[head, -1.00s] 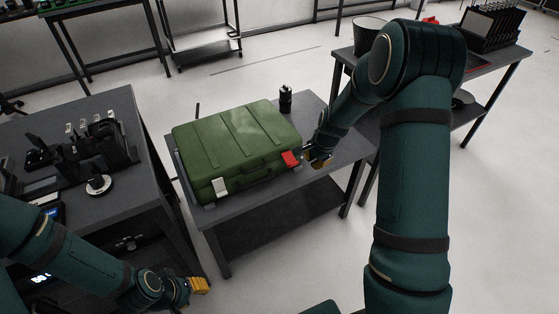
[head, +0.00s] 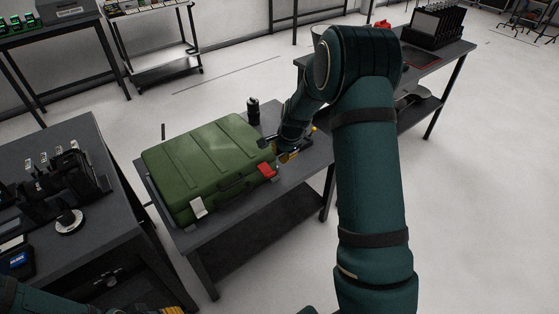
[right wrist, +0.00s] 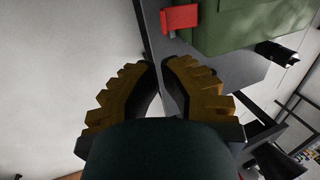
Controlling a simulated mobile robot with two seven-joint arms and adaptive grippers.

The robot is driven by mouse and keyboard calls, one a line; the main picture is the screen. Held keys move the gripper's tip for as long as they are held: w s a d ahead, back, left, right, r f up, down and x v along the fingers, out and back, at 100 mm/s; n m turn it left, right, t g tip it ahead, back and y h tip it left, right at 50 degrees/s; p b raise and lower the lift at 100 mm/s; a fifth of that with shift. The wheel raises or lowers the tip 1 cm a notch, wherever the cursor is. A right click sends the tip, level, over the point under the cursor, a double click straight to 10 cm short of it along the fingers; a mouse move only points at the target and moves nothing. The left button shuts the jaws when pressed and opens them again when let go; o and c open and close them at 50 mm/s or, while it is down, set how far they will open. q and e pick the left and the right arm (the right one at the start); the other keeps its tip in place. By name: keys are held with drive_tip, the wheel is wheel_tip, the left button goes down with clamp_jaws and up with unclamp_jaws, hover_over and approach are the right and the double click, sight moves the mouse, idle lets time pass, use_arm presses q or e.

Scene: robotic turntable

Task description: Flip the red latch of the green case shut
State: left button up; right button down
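The green case (head: 208,160) lies closed on a low dark table. Its red latch (head: 266,171) is at the right end of the front side and appears to stick out from the case. In the right wrist view the red latch (right wrist: 180,17) shows at the top, beside the green case wall (right wrist: 235,25). My right gripper (head: 291,154) is just right of the case, close to the latch but apparently not touching it. In the right wrist view its yellow fingers (right wrist: 159,66) nearly meet at the tips, with nothing between them. My left gripper (head: 166,311) is mostly cut off at the bottom edge.
A white latch (head: 198,208) is at the case's front left. A black bottle (head: 253,111) stands behind the case. The low table (head: 308,165) has bare room on the right. Another table with black devices (head: 60,190) stands at the left.

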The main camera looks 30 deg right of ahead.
sight(275, 173)
use_arm(q)
drive_tip(key=f+b, duration=0.3)
drive_tip(key=shift+w+f, duration=0.1)
drive_tip(key=shift+w, duration=0.25)
use_arm(e)
drive_tip(key=x, duration=1.2)
drive_tip(key=shift+f, duration=0.3)
use_arm(q)
drive_tip(key=shift+d, duration=0.15)
use_arm(e)
drive_tip(key=shift+a, duration=0.15)
